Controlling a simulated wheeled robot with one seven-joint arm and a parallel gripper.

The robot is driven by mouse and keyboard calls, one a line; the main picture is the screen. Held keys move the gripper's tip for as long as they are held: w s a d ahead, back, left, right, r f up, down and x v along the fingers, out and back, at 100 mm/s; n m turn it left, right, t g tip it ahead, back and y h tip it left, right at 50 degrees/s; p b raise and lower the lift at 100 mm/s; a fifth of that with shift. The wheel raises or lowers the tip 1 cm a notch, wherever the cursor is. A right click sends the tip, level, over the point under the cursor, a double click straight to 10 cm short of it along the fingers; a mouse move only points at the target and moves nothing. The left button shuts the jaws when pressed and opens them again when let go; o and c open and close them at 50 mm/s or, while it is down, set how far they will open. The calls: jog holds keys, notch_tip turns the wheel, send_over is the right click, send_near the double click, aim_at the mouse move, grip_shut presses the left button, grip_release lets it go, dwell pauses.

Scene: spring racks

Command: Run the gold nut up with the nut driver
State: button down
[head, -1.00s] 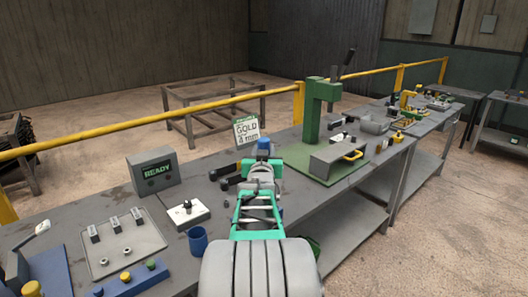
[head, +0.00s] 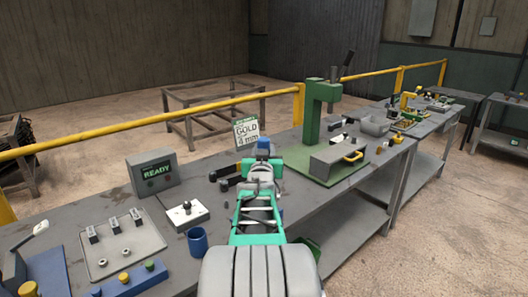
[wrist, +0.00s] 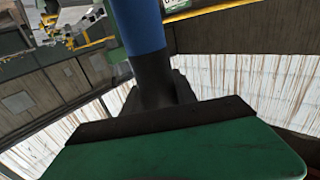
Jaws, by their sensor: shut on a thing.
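My gripper (head: 263,160) is over the bench, in front of the sign reading GOLD 4 mm (head: 247,131). It is shut on the nut driver, whose blue part (head: 263,145) shows above the fingers in the head view. In the wrist view the driver is a blue cylinder (wrist: 140,25) with a black section beside the dark pad of a green finger (wrist: 180,150). The driver's working end is hidden. I cannot make out the gold nut; my arm covers part of the bench there.
A READY box (head: 156,173), a white block with a black knob (head: 187,213) and a blue cup (head: 197,240) stand left of my arm. Black-handled tools (head: 228,178) lie close to its left. A green press (head: 314,120) stands to the right. A yellow rail (head: 150,124) runs behind.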

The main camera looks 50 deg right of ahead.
jog(key=shift+r+b, duration=0.15)
jog(key=shift+b, duration=0.4)
dwell(0.4)
jog(key=c, duration=1.6)
grip_release()
grip_shut()
